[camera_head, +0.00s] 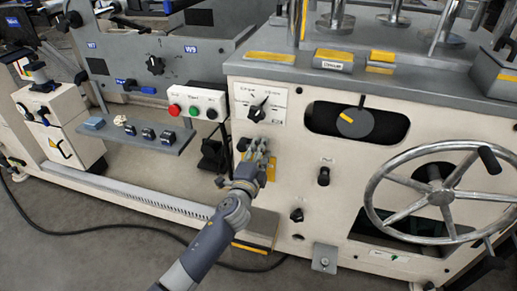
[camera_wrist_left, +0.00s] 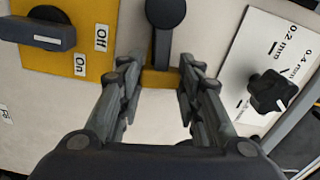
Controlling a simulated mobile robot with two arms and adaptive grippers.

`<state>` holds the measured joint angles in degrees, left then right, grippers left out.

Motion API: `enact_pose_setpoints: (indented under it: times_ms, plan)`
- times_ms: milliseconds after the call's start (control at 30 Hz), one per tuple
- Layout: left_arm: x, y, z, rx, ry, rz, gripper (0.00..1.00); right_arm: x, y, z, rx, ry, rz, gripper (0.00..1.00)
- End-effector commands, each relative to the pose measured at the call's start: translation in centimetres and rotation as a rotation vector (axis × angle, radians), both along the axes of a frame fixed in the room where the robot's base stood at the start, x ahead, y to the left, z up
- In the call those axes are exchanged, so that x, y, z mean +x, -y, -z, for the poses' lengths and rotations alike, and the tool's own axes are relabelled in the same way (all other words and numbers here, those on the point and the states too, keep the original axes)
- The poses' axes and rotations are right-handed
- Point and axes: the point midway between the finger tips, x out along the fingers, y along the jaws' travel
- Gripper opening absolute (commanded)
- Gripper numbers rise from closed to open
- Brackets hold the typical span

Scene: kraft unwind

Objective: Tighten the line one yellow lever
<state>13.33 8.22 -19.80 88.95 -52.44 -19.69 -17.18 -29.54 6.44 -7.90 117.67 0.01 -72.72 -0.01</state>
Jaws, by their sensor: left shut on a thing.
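The yellow lever (camera_wrist_left: 160,78) shows in the left wrist view as a yellow end on a dark arm (camera_wrist_left: 163,48) that hangs from a round dark pivot (camera_wrist_left: 165,12). My left gripper (camera_wrist_left: 160,82) is shut on the yellow end, with one finger on each side. In the head view my left gripper (camera_head: 256,150) is against the cream front of the machine, under the white dial plate (camera_head: 252,96). There the gripper hides the lever. My right gripper is not seen.
A yellow plate with a black On/Off switch (camera_wrist_left: 40,36) is left of the lever in the wrist view. A black knob (camera_wrist_left: 271,92) on a millimetre scale is to the right. In the head view a large handwheel (camera_head: 372,190) stands out at the right, and a button box (camera_head: 190,103) sits left.

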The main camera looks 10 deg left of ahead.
Motion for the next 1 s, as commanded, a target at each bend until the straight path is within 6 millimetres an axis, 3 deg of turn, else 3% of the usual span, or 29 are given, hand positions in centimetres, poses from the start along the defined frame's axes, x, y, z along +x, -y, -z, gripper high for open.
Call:
enact_pose_setpoints:
  times_ms: [367, 900, 933, 1000]
  plan:
    - [0.0, 0.2, 1.2, 0.160, 0.005, 0.002, 0.00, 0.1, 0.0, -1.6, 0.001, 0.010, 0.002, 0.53]
    - [-0.1, 0.1, 1.4, 0.188, 0.004, 0.001, 0.00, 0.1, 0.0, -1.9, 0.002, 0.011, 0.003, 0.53]
    - [-0.1, 0.1, 1.4, 0.188, 0.004, 0.001, 0.37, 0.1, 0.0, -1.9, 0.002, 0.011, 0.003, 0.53]
    - [-0.1, 0.1, 1.4, 0.187, 0.004, 0.001, 0.53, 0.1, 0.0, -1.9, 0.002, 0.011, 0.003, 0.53]
